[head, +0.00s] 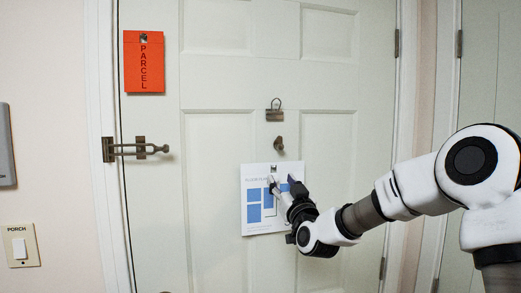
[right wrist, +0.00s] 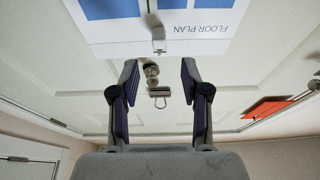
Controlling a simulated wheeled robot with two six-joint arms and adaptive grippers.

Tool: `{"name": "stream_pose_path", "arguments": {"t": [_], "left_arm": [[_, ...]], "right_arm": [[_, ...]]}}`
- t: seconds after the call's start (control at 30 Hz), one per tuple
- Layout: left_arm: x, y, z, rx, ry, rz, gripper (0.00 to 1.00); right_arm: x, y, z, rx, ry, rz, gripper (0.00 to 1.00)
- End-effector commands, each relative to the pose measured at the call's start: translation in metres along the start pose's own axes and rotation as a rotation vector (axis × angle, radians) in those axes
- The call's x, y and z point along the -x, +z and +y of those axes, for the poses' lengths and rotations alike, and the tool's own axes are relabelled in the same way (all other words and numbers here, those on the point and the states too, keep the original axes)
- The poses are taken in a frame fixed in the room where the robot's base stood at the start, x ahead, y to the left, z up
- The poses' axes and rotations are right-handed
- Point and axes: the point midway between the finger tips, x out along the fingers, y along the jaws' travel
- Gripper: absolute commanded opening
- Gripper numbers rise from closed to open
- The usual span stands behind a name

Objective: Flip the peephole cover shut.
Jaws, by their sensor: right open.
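A small dark metal fitting (head: 278,143), which looks like the peephole with its cover, sits on the white door between a metal clip and the floor plan sheet. It also shows in the right wrist view (right wrist: 151,71), where the picture is upside down. It is too small to tell how its cover stands. My right gripper (head: 283,184) is open and empty, in front of the floor plan sheet and below the fitting. In the right wrist view its fingertips (right wrist: 159,76) frame the fitting, apart from it. My left gripper is not in view.
The floor plan sheet (head: 256,219) hangs from a hook just below the fitting. The metal clip (head: 275,115) is just above it. A red parcel card (head: 144,75) hangs at upper left, above a door latch (head: 138,149). The door panels (head: 218,145) beside the fitting are clear.

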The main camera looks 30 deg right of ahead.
Motion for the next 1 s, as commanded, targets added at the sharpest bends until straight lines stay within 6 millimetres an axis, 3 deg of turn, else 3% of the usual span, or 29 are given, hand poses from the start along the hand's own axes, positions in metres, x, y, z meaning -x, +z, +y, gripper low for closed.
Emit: {"name": "stream_pose_path", "arguments": {"t": [0.03,0.1,0.17,0.6,0.87,0.9,1.0], "left_arm": [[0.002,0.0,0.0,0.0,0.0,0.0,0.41],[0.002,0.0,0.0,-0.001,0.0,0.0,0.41],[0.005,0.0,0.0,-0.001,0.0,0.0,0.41],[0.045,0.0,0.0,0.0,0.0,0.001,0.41],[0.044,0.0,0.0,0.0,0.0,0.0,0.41],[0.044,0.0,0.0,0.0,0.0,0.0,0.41],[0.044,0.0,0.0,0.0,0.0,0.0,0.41]], "right_arm": [[0.001,-0.031,0.008,-0.022,0.011,0.044,0.46],[0.001,-0.055,0.011,-0.035,0.016,0.079,0.46],[-0.001,-0.063,0.012,-0.036,0.016,0.09,0.46],[-0.071,-0.07,0.012,-0.035,0.016,0.088,0.46],[-0.076,-0.067,0.012,-0.036,0.014,0.087,0.46],[-0.075,-0.067,0.012,-0.036,0.014,0.087,0.43],[-0.075,-0.067,0.012,-0.035,0.014,0.087,0.07]]}}
